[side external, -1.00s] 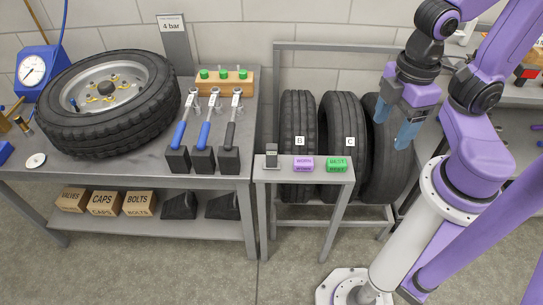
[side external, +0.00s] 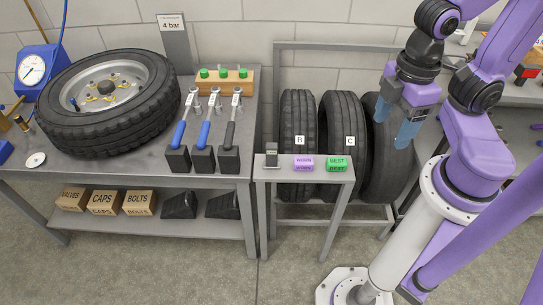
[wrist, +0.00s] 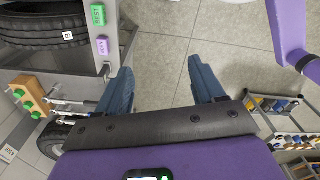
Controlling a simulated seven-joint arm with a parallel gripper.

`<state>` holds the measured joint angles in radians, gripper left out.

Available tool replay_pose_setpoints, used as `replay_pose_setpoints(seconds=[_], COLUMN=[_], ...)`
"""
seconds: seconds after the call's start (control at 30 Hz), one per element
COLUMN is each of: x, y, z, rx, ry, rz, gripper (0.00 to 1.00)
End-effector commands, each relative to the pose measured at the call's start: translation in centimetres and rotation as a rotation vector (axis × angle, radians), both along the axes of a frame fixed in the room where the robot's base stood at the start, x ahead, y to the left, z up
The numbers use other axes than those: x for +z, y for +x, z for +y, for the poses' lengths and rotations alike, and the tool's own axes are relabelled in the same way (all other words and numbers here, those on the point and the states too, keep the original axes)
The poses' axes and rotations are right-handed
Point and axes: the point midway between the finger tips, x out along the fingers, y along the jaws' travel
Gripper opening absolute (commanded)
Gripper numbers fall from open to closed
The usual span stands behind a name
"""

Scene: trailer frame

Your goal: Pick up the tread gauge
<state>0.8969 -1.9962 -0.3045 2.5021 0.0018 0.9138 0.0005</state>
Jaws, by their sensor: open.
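The small grey device on the left end of the narrow grey stand (side external: 308,174) looks like the tread gauge (side external: 271,152). A purple block marked WORN (side external: 303,162) and a green block marked BEST (side external: 337,163) sit to its right on the same stand. My gripper (side external: 394,122) is open and empty, high in front of the right-hand tyre, to the right of the stand and apart from the gauge. In the wrist view the open blue fingers (wrist: 160,66) have bare floor between them. The gauge is too small to make out clearly there.
Several upright tyres stand in a rack behind the stand, two tagged B (side external: 299,115) and C (side external: 343,110). The workbench (side external: 110,170) at left holds a wheel (side external: 110,100), torque wrenches (side external: 205,130) and a wooden block with green caps (side external: 225,82). Boxes and wedges lie below.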

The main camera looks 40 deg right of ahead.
Motion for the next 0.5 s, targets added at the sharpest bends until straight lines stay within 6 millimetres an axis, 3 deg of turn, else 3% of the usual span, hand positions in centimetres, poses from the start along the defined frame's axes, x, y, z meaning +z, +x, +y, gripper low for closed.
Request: replay_pose_setpoints(seconds=[0.33,0.5], x=[-0.2,-1.6], y=[0.4,3.1], z=[0.1,0.8], rx=[0.005,0.052], ry=[-0.02,-0.147], rz=[-0.002,-0.024], gripper=[0.68,0.68])
